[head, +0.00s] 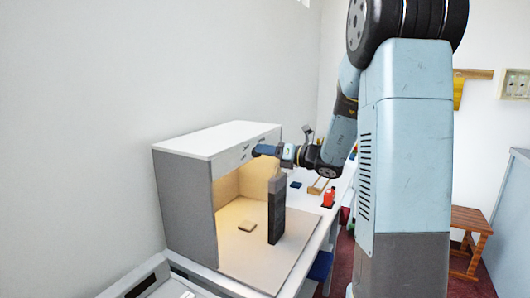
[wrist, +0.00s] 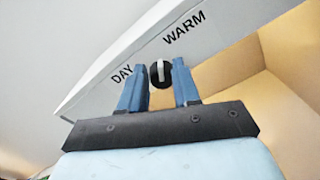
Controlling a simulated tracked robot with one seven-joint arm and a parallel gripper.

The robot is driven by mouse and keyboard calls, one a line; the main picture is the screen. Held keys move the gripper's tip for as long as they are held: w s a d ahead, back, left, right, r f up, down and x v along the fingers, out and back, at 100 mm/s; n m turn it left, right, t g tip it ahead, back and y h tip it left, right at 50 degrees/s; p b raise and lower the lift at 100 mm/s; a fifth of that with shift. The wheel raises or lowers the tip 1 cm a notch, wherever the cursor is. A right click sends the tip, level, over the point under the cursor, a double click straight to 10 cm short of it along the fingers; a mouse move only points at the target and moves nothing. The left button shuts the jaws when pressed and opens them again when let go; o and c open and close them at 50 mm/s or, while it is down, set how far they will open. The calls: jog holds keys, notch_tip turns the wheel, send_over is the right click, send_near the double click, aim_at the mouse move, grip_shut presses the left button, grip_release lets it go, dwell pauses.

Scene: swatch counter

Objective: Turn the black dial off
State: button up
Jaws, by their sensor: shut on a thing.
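The black dial (wrist: 160,75) shows in the wrist view as a round knob with a white pointer line, nearly upright in the picture. It sits on the white front panel (wrist: 100,92) between the printed words DAY on the left and WARM on the right. My gripper (wrist: 160,69) has its two blue fingers on either side of the dial and is shut on it. In the head view my gripper (head: 256,151) is at the top front edge of the light booth (head: 183,200), and the dial is hidden there.
A tall dark grey block (head: 276,215) stands at the booth's open front, below my gripper. A small tan piece (head: 247,226) lies on the booth floor. A red object (head: 329,197) and a small blue one (head: 296,185) are on the counter to the right.

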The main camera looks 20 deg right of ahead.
jog(key=shift+d+n, duration=0.1)
jog(key=shift+n, duration=0.3)
jog(key=n, duration=0.4)
jog(key=s+n, duration=0.1)
jog(key=n, duration=0.4)
jog(key=a+n, duration=0.1)
jog(key=n, duration=0.4)
jog(key=shift+s+a+f, duration=0.1)
jog(key=shift+s+f, duration=0.05)
jog(key=shift+f, duration=0.1)
dwell(0.4)
jog(key=shift+a+f+n, duration=0.1)
jog(key=shift+f+n, duration=0.05)
jog(key=shift+n, duration=0.75)
jog(key=shift+s+f+n, duration=0.1)
jog(key=shift+f+n, duration=0.05)
jog(key=shift+n, duration=0.15)
dwell(1.4)
jog(key=o, duration=1)
jog(key=shift+o, duration=0.2)
jog(key=shift+r, duration=0.2)
